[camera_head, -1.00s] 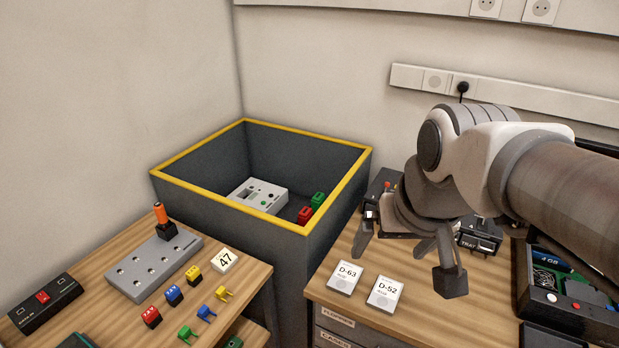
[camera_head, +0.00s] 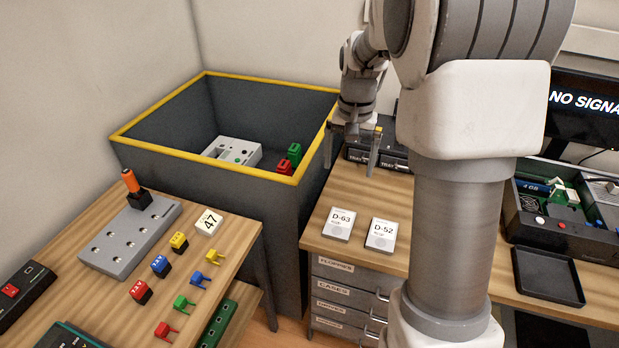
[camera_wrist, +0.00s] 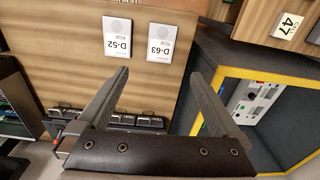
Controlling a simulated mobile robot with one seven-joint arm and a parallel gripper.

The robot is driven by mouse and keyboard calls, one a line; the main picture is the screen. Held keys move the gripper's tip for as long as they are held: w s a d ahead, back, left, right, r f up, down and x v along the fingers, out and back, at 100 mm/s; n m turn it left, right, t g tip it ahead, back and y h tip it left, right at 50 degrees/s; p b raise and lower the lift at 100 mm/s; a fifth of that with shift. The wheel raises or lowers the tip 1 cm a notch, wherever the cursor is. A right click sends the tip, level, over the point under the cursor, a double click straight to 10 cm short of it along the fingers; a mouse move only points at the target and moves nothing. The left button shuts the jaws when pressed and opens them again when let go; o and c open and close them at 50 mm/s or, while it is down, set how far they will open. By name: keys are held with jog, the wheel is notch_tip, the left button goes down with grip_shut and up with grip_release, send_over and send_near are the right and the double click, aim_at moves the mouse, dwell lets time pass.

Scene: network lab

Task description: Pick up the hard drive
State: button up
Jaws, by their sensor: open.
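Two flat white-and-grey drives lie side by side on the wooden desk. One is marked D-63 (camera_head: 339,224) and the other D-52 (camera_head: 381,235). In the wrist view, D-52 (camera_wrist: 118,37) is on the left and D-63 (camera_wrist: 161,41) on the right. My gripper (camera_head: 352,155) is open and empty, behind the drives and beside the bin's right rim. In the wrist view my gripper (camera_wrist: 160,75) has its fingers spread, with bare desk between them and both drives beyond the tips. It touches neither drive. The task's wording does not say which drive is meant.
A dark yellow-rimmed bin (camera_head: 150,146) stands left of the desk, holding a white device and red and green pieces. Black trays (camera_head: 390,158) sit behind the drives. An open case (camera_head: 560,225) and an empty black tray (camera_head: 547,275) are on the right.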

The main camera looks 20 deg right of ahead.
notch_tip(320, 180, down, 3)
jog(key=w, duration=0.2)
jog(key=b, duration=0.2)
send_over(340, 222)
notch_tip(340, 222, down, 12)
jog(key=shift+d+r, duration=0.1)
notch_tip(340, 222, down, 5)
jog(key=shift+s+f+b, duration=0.1)
jog(key=shift+f+b, duration=0.05)
jog(key=shift+b, duration=0.55)
jog(key=c, duration=1.5)
